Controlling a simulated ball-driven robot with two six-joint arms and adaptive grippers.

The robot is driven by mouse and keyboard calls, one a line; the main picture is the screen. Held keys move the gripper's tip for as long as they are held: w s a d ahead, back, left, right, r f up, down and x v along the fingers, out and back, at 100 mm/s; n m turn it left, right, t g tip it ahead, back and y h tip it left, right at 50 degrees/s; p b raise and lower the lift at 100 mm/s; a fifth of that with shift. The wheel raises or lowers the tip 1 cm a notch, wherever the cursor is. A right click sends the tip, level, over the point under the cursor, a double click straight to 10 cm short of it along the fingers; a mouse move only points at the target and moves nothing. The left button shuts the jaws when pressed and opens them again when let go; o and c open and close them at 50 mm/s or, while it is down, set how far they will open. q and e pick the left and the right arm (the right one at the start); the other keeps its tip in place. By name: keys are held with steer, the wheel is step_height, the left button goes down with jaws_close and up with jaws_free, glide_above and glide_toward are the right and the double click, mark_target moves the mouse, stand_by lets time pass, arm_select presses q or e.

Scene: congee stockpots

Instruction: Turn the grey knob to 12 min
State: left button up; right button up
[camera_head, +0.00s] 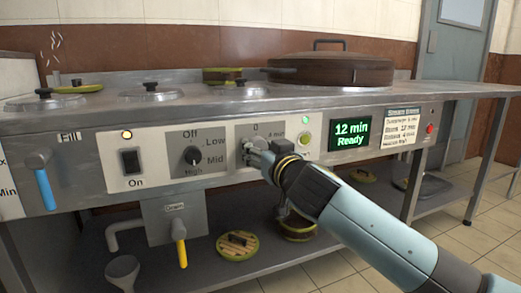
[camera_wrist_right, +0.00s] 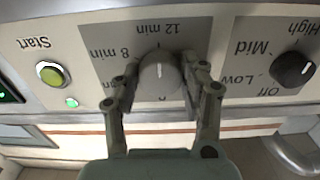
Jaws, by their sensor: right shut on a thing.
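The grey knob (camera_wrist_right: 160,73) sits on a grey dial plate (camera_wrist_right: 108,30) of the control panel. In the right wrist view, which shows the panel upside down, its white pointer line lies roughly upright, in line with the "12 min" label at the top. My right gripper (camera_wrist_right: 155,88) is shut on the knob, one finger on each side. In the head view the right gripper (camera_head: 257,152) covers most of the knob and part of its labels. A green display (camera_head: 352,134) reads "12 min Ready". My left gripper is not in view.
A blue lever (camera_head: 45,189) and yellow tap handle (camera_head: 181,252) stick out. A large lidded pot (camera_head: 330,70) stands above.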

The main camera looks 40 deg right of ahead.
steer(key=shift+f, duration=0.2)
steer(key=o, duration=0.9)
steer(key=shift+o, duration=1.4)
steer(key=shift+r, duration=0.1)
steer(key=v, duration=1.2)
